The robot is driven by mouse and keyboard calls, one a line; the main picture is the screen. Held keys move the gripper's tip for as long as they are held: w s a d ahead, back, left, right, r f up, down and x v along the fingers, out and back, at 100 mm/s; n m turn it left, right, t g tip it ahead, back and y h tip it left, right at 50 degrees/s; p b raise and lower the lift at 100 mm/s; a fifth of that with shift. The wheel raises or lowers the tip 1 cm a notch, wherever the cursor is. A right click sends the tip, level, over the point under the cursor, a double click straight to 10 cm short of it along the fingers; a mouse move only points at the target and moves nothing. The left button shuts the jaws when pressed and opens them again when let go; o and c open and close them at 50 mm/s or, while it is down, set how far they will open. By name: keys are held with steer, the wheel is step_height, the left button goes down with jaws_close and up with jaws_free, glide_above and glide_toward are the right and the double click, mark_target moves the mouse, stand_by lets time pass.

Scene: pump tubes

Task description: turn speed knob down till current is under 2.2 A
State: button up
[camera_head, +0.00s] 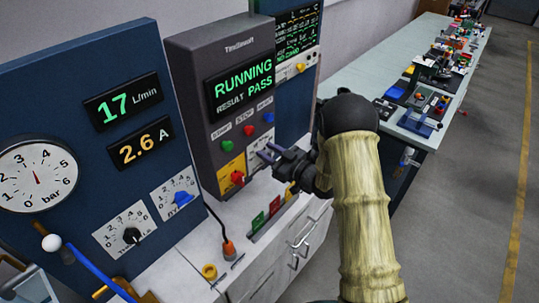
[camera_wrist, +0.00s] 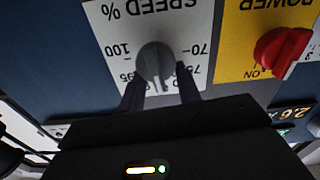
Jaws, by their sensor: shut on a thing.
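The current display (camera_head: 138,149) reads 2.6 A. The grey speed knob (camera_wrist: 155,61) sits on a white plate marked SPEED %, upside down in the wrist view, with 100 and 70 among its marks. My gripper (camera_wrist: 161,91) is shut on this knob, its dark fingers at either side. In the head view, my gripper (camera_head: 267,152) reaches the cabinet front from the right, beside the yellow power plate, and largely hides the knob. The knob's exact setting is hard to read.
The red power knob (camera_wrist: 282,47) is close beside the speed plate. Start, stop and reset buttons (camera_head: 248,130) sit above. The screen (camera_head: 242,84) shows RUNNING, RESULT PASS. A cluttered bench (camera_head: 405,110) stands at right.

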steer(key=n+b, duration=0.1)
steer(key=b, duration=0.1)
steer(key=f+n+b, duration=0.1)
steer(key=b, duration=0.1)
steer(key=shift+s+a+n, duration=0.15)
steer(key=shift+s+n, duration=0.05)
steer(key=shift+n, duration=0.1)
steer(key=n+b, duration=0.2)
steer(key=b, duration=0.1)
steer(key=shift+s+b, duration=0.15)
steer(key=shift+b, duration=0.15)
steer(key=o, duration=1)
steer(key=shift+r, duration=0.1)
steer(key=shift+c, duration=0.2)
steer(key=shift+r, duration=0.1)
